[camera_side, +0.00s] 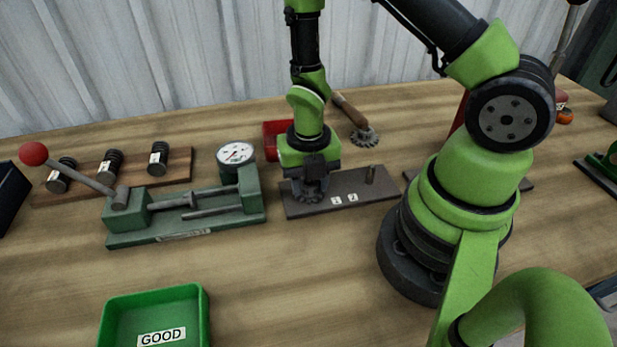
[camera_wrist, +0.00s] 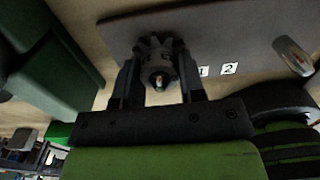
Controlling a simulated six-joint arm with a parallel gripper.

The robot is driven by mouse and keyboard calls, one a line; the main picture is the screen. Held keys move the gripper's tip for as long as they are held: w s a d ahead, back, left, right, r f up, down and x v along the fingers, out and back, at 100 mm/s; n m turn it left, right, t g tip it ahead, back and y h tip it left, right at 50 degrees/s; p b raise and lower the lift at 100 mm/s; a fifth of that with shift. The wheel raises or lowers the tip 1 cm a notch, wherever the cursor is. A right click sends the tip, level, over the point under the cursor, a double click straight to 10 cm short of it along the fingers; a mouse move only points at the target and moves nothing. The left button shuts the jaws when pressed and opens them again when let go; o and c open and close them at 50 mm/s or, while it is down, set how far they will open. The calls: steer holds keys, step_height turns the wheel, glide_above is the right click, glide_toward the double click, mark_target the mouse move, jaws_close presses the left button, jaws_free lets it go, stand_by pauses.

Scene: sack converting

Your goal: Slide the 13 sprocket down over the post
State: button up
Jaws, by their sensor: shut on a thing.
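My gripper (camera_side: 310,185) points down at the left end of the dark plate (camera_side: 345,202), shut on a grey toothed sprocket (camera_side: 308,198). In the wrist view the sprocket (camera_wrist: 160,50) sits between the two fingers, its hub toward the camera. A rounded tip (camera_wrist: 158,80) shows in the hub's bore, seemingly a post end. The sprocket is low, close to the plate; I cannot tell whether it touches it. A second, bare post (camera_side: 370,174) stands upright at the plate's right end and shows in the wrist view (camera_wrist: 292,55). I see no number on the sprocket.
Labels 1 and 2 (camera_side: 344,199) are on the plate. A green fixture with a red-knobbed lever (camera_side: 185,215) and dial gauge (camera_side: 236,154) stands left. A red bin (camera_side: 277,136) and wooden-handled brush (camera_side: 352,112) lie behind. A green GOOD tray (camera_side: 155,310) is in front.

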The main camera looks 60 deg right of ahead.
steer(key=o, duration=1.1)
step_height(320, 180, up, 10)
steer(key=shift+f, duration=0.2)
steer(key=shift+r, duration=0.3)
steer(key=s+a+r+m+t+y, duration=0.1)
steer(key=s+r+m+t, duration=0.2)
steer(key=r+m, duration=0.6)
steer(key=s+a+r+m+t+y, duration=0.1)
steer(key=s+r+m+t, duration=0.3)
steer(key=r+m, duration=0.6)
steer(key=s+a+m, duration=0.1)
steer(key=s+m, duration=0.1)
steer(key=m, duration=1)
steer(key=shift+a, duration=0.25)
